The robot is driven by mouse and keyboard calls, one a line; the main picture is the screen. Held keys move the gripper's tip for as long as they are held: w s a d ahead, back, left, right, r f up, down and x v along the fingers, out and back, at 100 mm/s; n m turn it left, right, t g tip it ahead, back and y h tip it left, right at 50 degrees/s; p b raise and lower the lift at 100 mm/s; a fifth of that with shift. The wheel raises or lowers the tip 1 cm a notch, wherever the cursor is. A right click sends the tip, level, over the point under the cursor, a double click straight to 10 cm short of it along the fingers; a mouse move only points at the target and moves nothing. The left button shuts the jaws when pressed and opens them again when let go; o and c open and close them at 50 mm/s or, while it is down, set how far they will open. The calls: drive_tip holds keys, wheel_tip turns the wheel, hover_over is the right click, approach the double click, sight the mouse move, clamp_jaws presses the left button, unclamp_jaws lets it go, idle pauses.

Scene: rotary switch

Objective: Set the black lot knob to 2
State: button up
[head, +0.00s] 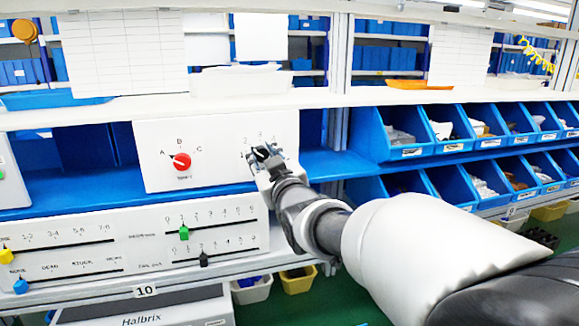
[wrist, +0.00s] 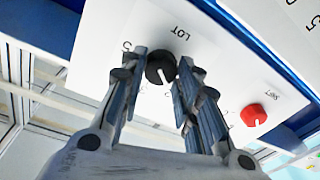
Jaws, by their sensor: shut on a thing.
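In the head view my gripper (head: 264,158) covers most of the knob, with the numbers 2, 3 and 4 showing above.
A red knob (head: 181,161) with A, B and C marks sits left on the same panel (head: 220,150); it also shows in the wrist view (wrist: 253,115). Below is a slider panel with green (head: 184,233), black, yellow and blue sliders. Blue bins (head: 400,135) stand at right.

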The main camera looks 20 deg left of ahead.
drive_tip(key=shift+m+b, duration=0.35)
drive_tip(key=shift+m, duration=0.35)
drive_tip(key=o, duration=1.1)
drive_tip(key=shift+c, duration=0.2)
drive_tip(key=v, duration=1.2)
